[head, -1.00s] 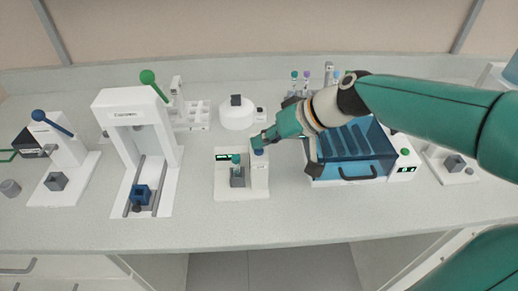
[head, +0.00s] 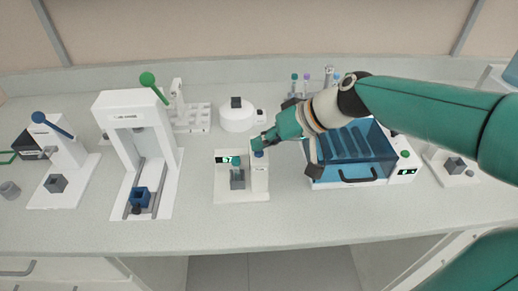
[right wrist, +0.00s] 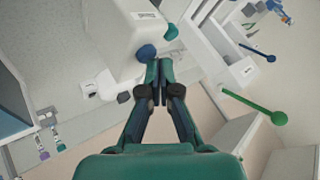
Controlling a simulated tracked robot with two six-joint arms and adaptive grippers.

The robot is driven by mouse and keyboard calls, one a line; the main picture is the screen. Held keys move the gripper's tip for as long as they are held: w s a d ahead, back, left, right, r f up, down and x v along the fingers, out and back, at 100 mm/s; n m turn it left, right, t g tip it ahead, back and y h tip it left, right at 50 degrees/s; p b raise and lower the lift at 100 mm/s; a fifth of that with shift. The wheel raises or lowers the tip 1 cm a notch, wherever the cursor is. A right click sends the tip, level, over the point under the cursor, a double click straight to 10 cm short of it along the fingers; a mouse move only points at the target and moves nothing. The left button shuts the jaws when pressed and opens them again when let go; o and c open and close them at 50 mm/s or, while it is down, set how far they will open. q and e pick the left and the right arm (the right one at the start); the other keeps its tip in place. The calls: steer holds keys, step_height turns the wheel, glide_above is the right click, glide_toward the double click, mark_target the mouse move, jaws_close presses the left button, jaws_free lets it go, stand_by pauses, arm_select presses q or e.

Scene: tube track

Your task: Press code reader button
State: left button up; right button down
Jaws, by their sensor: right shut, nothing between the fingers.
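The code reader (head: 257,187) is a small white device on the bench, left of the centre of the head view. A tube with a teal cap (head: 237,161) stands in its grey holder. Its display (head: 224,160) shows lit digits that look like 67. Its blue button (head: 259,154) is on top of the right-hand block. My right gripper (head: 258,144) is shut and empty, its fingertips close by the button. In the right wrist view the shut fingertips (right wrist: 160,63) are beside a blue knob (right wrist: 146,53); I cannot tell whether they touch it. My left gripper is not in view.
A blue-lidded box (head: 350,160) stands to the right, under my right arm. A tall white press with a green-knobbed lever (head: 148,78) stands to the left. A round white device (head: 237,117) is behind. The bench in front is clear.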

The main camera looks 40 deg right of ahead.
mark_target(262, 152)
steer(key=shift+r, duration=0.55)
steer(key=shift+r, duration=0.1)
steer(key=shift+r+p, duration=2.05)
steer(key=shift+r, duration=0.4)
steer(key=shift+f, duration=0.1)
